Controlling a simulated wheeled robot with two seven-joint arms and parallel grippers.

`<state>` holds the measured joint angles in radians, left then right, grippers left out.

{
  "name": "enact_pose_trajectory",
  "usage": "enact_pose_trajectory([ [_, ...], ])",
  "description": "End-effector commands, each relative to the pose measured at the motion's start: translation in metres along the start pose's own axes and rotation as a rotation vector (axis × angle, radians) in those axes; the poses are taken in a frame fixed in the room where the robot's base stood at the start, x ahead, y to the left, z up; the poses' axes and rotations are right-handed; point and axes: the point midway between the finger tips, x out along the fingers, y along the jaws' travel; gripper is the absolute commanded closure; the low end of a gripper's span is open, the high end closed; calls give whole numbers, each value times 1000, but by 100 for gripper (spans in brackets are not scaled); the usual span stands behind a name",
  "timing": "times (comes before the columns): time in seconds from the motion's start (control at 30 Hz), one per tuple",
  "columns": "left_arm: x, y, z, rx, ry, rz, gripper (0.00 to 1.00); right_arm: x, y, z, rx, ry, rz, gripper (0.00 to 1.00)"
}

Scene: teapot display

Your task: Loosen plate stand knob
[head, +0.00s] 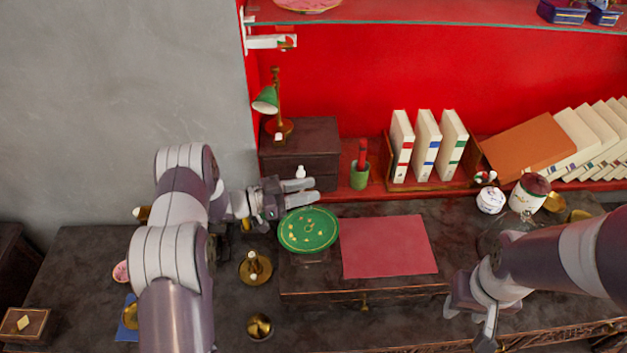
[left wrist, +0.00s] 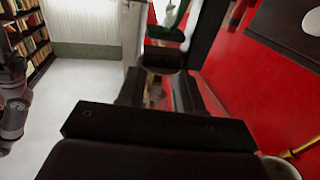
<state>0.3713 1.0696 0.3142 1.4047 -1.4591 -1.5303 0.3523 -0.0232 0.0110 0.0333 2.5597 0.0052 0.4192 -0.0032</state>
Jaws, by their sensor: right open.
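A green plate (head: 308,237) with yellow marks faces up on the left end of a dark raised stand or box on the table. A plate stand and its knob cannot be made out; the plate hides what is behind and beneath it. My left gripper (head: 314,191) is just beyond the plate's far edge, pointing right, with a gap between its fingers and nothing seen held. Its dark fingers also show in the left wrist view (left wrist: 158,92). My right gripper (head: 487,330) is open at the lower right, well away from the plate.
A red cloth (head: 388,246) lies right of the plate. A brass candlestick (head: 255,267) stands left of it. Behind are a green lamp (head: 267,100), a dark box (head: 301,148), a green cup (head: 359,175) and upright books (head: 427,145). White jars (head: 491,200) stand near my right arm.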

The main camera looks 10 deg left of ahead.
Motion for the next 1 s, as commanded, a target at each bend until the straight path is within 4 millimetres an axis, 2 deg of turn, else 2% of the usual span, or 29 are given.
enact_pose_trajectory([
  [0.03,8,0,-3,0,-1,2,65,-6,0,-1,0,0,0,57],
  [0.13,18,0,-2,1,0,1,65,-9,0,-1,0,0,0,57],
  [0.43,22,-1,0,1,0,-1,65,-8,0,-1,0,0,0,57],
  [0.47,22,-1,0,1,0,-1,71,-8,0,-1,0,0,0,57],
  [0.53,22,-1,0,1,0,-1,94,-8,0,-1,0,0,0,57],
  [0.57,22,-1,0,2,0,-1,100,-8,0,-1,0,0,0,57],
  [1.0,22,-1,0,2,0,-29,100,-9,0,-1,0,0,0,57],
])
